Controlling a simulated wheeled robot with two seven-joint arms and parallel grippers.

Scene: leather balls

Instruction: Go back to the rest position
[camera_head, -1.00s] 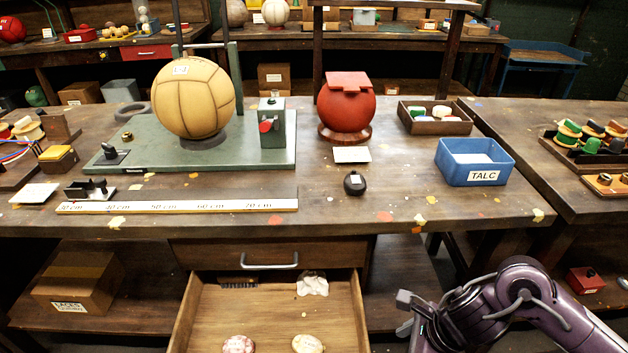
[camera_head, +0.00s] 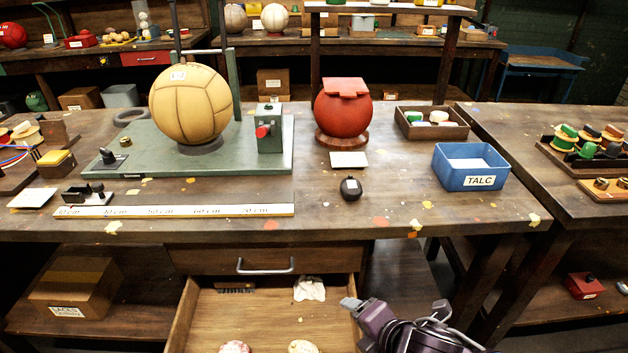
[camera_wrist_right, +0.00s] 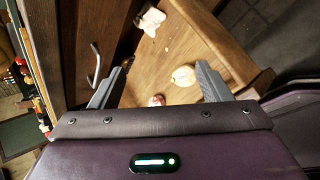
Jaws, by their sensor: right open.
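My right gripper (camera_head: 350,303) shows at the lower right of the head view, beside the right wall of the open drawer. In the right wrist view its two grey fingers (camera_wrist_right: 163,80) are spread apart with nothing between them. Beyond the fingers lies the open drawer (camera_wrist_right: 140,78) with a pale patterned ball (camera_wrist_right: 183,76), a reddish ball (camera_wrist_right: 157,100) and a white cloth (camera_wrist_right: 151,21). My left gripper is not in view.
The drawer (camera_head: 262,316) juts out from the workbench (camera_head: 330,222). A cardboard box (camera_head: 75,287) sits below.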

